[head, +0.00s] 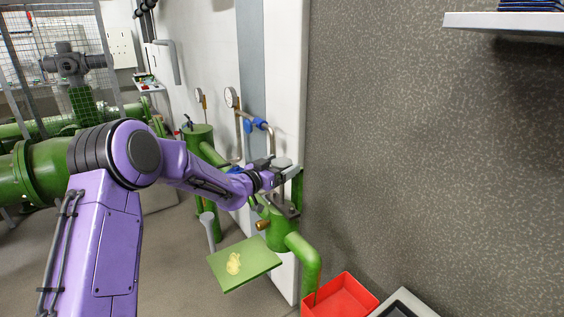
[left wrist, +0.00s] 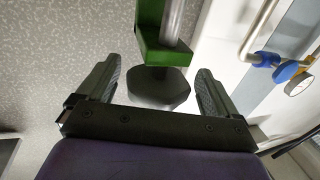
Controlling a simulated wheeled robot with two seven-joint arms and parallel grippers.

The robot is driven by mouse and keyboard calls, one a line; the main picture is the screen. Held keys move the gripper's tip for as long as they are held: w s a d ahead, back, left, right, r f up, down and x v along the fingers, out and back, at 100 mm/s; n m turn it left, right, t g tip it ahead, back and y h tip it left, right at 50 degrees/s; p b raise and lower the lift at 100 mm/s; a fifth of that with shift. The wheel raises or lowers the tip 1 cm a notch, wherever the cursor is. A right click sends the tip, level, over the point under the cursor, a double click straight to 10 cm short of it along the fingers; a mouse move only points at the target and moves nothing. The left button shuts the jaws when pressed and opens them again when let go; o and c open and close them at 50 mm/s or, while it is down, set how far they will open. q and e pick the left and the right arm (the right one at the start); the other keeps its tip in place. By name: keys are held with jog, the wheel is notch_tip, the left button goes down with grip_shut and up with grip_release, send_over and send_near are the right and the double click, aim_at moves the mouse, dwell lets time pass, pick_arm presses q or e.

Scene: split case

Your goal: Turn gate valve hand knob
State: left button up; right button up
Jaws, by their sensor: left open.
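The gate valve's hand knob (left wrist: 158,88) is a dark grey, many-sided disc in the left wrist view. It sits below a green bracket (left wrist: 165,50) with a metal rod (left wrist: 174,20) running through it. My left gripper (head: 282,184) is open, with one finger on each side of the knob. Gaps show between both fingers and the knob, so neither appears to touch it. In the head view the gripper is at the top of the green valve body (head: 279,236), and partly hides the knob area. My right gripper is not in view.
Below the valve are a green plate with a yellow figure (head: 233,264) and a red bin (head: 341,297). Pressure gauges (head: 231,97) and a pipe with blue fittings (head: 256,126) stand behind. A speckled wall (head: 430,150) is close on the right, with a shelf (head: 490,21) above.

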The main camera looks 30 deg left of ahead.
pick_arm(q)
jog(key=shift+w+d, duration=0.1)
jog(key=shift+w, duration=0.2)
jog(key=shift+c, duration=0.2)
jog(key=c, duration=0.9)
